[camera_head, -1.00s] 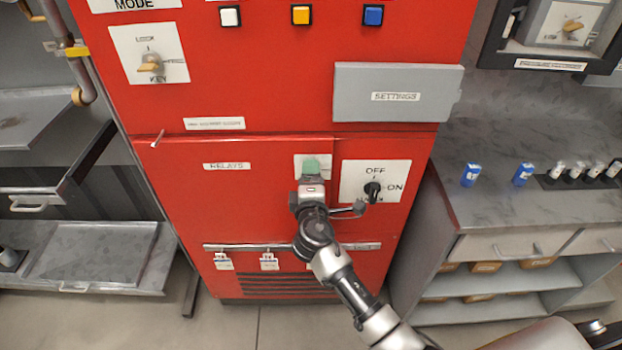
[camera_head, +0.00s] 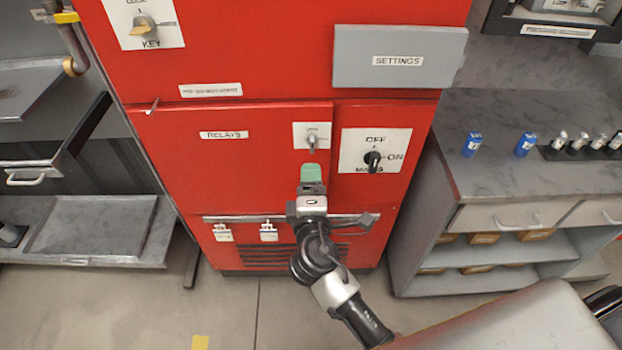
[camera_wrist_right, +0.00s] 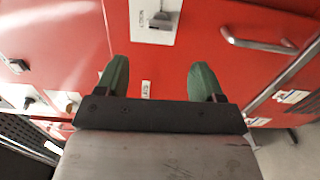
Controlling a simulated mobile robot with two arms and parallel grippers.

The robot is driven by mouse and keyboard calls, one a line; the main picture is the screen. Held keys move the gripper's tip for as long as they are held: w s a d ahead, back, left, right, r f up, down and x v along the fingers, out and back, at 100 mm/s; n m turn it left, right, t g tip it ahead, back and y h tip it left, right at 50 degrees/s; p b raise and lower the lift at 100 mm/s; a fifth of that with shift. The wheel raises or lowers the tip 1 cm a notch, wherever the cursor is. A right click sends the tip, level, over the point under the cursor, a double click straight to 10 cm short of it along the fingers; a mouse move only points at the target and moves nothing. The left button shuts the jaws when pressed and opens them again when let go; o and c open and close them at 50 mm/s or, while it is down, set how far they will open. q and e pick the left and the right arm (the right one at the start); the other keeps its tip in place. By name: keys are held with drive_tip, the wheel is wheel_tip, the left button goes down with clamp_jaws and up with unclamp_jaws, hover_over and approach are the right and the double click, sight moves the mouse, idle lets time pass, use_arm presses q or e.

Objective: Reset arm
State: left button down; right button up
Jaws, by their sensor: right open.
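My right gripper (camera_head: 311,178) shows its green fingers in front of the red cabinet (camera_head: 255,170), just below a small white plate with a latch (camera_head: 312,138). In the right wrist view my right gripper (camera_wrist_right: 158,82) has its two green fingers wide apart with nothing between them. The latch plate (camera_wrist_right: 155,20) is at the top of that view, ahead of the fingers and apart from them. My right arm comes up from the bottom of the head view. My left gripper is not in view.
The cabinet carries a mains dial (camera_head: 372,160), a grey settings box (camera_head: 398,58) and a key switch (camera_head: 144,26). A counter (camera_head: 490,175) with blue fuses (camera_head: 472,144) stands to the right. Shelves (camera_head: 95,220) stand to the left. Floor shows in front.

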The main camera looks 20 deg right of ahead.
idle(0.3)
drive_tip(key=s+d+f+m+g+y+p, duration=0.1)
drive_tip(key=s+f+g, duration=0.2)
drive_tip(key=f, duration=0.8)
drive_tip(key=s+f+m+g+y, duration=0.1)
drive_tip(key=s+f+g+y, duration=0.2)
drive_tip(key=f, duration=0.7)
drive_tip(key=s+d+f+m+g+p, duration=0.1)
drive_tip(key=s+f+g, duration=0.25)
drive_tip(key=f, duration=0.75)
drive_tip(key=s+d+f+m+g, duration=0.2)
drive_tip(key=s+f, duration=0.3)
drive_tip(key=s, duration=0.5)
drive_tip(key=s+d+f+m+g, duration=0.2)
drive_tip(key=s+f, duration=0.4)
drive_tip(key=s, duration=0.5)
drive_tip(key=s+d+f+m+g+y, duration=0.1)
drive_tip(key=s+d+f+m+g, duration=0.2)
drive_tip(key=s, duration=0.8)
wheel_tip(320, 180, down, 2)
drive_tip(key=m, duration=0.2)
drive_tip(key=shift+d+f+m+p, duration=0.25)
drive_tip(key=shift+d+m+p, duration=0.05)
drive_tip(key=shift+d+p, duration=0.1)
